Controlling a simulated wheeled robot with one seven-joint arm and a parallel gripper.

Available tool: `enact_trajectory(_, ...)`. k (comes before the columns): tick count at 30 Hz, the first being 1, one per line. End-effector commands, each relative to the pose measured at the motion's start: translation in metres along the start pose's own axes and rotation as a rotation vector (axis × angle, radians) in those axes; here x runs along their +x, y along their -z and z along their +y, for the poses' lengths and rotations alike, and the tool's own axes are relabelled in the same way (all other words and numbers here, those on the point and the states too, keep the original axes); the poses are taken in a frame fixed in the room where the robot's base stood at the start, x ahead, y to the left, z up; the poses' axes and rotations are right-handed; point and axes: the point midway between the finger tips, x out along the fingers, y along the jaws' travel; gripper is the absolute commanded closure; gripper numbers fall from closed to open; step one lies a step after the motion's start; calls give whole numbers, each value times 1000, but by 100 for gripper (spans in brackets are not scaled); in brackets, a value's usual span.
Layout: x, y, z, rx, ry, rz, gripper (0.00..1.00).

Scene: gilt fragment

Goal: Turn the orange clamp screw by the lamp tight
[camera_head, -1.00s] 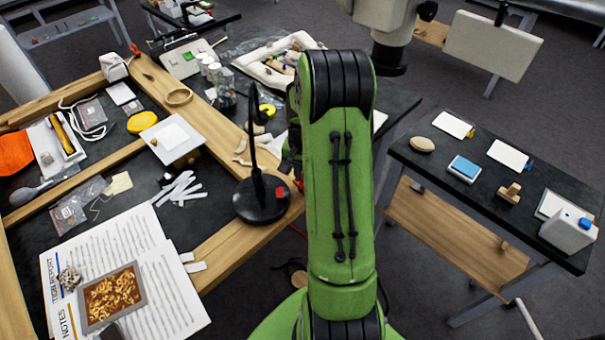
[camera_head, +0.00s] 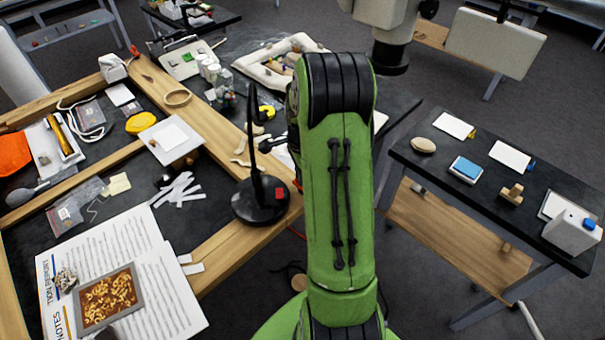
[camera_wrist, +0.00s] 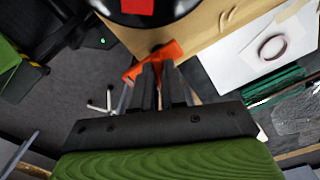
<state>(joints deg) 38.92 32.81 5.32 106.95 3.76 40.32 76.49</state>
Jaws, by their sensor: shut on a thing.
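The orange clamp screw (camera_wrist: 152,60) shows in the wrist view as an orange bar by the wooden edge, just below the lamp's base. My gripper (camera_wrist: 160,72) is shut on it, with the two dark fingers close together over its middle. The black lamp (camera_head: 262,200) stands on the wooden frame in the head view, with a red patch on its round base. The base also shows at the top of the wrist view (camera_wrist: 115,12). In the head view my green arm hides my gripper and most of the clamp.
The wooden frame (camera_head: 225,248) borders the crowded workbench. Printed sheets (camera_head: 165,290) and a framed gilt picture (camera_head: 107,297) lie at the front left. A dark side table (camera_head: 470,185) stands to the right, with open floor between it and the bench.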

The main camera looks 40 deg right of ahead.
Motion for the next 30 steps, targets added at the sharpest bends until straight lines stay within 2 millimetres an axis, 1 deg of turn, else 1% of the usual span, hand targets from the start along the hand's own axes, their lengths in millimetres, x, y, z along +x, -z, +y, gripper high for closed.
enact_trajectory(18,0,1,-1,583,5,1,100)
enact_trajectory(24,-1,0,-1,748,4,0,100)
enact_trajectory(30,-1,0,-1,874,4,0,100)
